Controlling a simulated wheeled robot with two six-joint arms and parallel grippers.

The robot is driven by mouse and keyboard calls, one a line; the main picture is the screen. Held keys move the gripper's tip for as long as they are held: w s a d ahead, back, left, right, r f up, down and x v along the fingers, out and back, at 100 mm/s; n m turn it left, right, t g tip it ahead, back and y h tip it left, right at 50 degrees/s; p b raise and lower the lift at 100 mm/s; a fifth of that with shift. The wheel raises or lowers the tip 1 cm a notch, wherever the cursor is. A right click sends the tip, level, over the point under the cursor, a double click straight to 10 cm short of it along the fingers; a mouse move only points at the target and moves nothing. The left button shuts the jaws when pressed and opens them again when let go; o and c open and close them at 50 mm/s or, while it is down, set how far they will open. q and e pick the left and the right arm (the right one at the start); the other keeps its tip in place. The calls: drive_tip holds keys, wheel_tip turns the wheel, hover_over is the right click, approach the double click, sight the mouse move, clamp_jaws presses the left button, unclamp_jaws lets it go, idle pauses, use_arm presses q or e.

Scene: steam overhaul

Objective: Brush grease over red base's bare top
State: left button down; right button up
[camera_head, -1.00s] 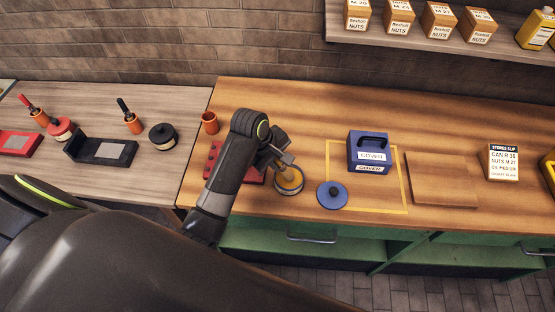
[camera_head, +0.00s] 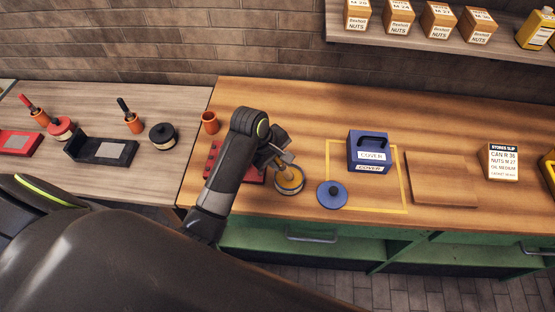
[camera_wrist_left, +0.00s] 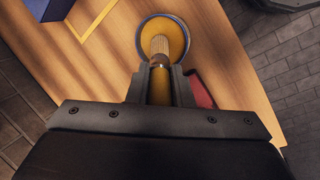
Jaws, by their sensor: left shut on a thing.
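The red base (camera_head: 211,161) lies on the wooden bench, mostly hidden behind my left arm; a red sliver (camera_wrist_left: 203,92) shows in the left wrist view. My left gripper (camera_head: 280,160) is shut on a brush (camera_wrist_left: 159,66), with its bristles pointing at the open grease tin (camera_head: 290,184). In the left wrist view the bristles overlap the yellow grease (camera_wrist_left: 174,36) inside the rim; I cannot tell how deep they reach. The tin stands right of the base. A blue lid (camera_head: 332,195) lies right of the tin. My right gripper is out of view.
A blue cover (camera_head: 369,153) stands inside a yellow marked square. An empty orange cup (camera_head: 210,123) stands behind the base. A brown board (camera_head: 442,179) and a stores slip box (camera_head: 502,162) are farther right. The left bench holds red and black sets.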

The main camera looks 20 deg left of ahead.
use_arm(q)
drive_tip(key=shift+r, duration=3.25)
drive_tip(key=shift+f, duration=0.1)
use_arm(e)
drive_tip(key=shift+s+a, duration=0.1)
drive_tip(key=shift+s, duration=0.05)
